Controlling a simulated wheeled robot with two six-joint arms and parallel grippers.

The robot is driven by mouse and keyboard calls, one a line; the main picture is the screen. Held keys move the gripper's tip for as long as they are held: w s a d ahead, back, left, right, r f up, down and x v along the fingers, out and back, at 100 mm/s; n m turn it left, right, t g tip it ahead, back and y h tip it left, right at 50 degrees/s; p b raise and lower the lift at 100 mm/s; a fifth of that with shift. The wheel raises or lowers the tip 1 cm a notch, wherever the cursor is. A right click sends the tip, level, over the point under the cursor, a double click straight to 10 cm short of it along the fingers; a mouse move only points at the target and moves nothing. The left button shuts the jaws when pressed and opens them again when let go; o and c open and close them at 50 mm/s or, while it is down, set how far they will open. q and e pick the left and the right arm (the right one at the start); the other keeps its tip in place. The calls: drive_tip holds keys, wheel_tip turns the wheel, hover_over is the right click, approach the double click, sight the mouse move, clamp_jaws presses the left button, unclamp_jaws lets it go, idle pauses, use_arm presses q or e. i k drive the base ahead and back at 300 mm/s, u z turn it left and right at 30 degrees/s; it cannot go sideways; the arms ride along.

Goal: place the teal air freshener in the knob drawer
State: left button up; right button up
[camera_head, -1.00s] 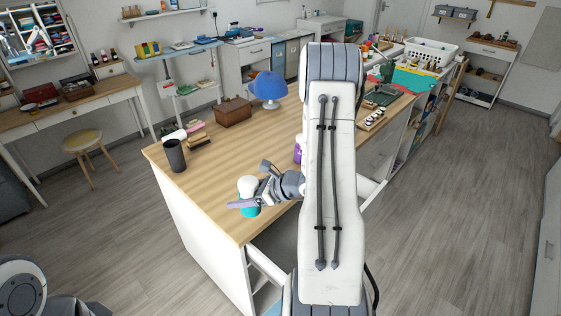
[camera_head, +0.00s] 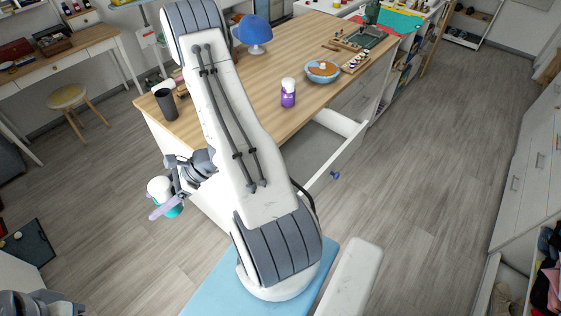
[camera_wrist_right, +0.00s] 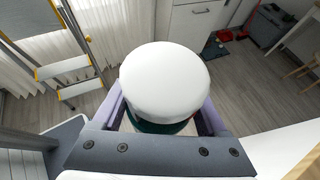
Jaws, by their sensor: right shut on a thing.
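The teal air freshener (camera_head: 173,208) has a white rounded cap. My right gripper (camera_head: 170,200) is shut on it and holds it in the air, out past the left end of the wooden-topped counter. In the right wrist view the white cap (camera_wrist_right: 165,82) fills the middle between the lilac fingers, with a strip of dark teal below it. The drawer with a blue knob (camera_head: 335,175) stands open from the counter's near side, right of my right arm. Part of the drawer is hidden behind that arm. My left gripper is not in view.
On the counter (camera_head: 285,55) stand a purple bottle (camera_head: 288,93), a blue bowl (camera_head: 322,71), a dark cup (camera_head: 166,104) and a blue lamp (camera_head: 254,33). A stool (camera_head: 67,97) stands at left. The floor right of the drawer is clear.

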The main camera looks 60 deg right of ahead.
sight(309, 167)
drive_tip(key=i, duration=2.95)
drive_tip(key=z, duration=2.7)
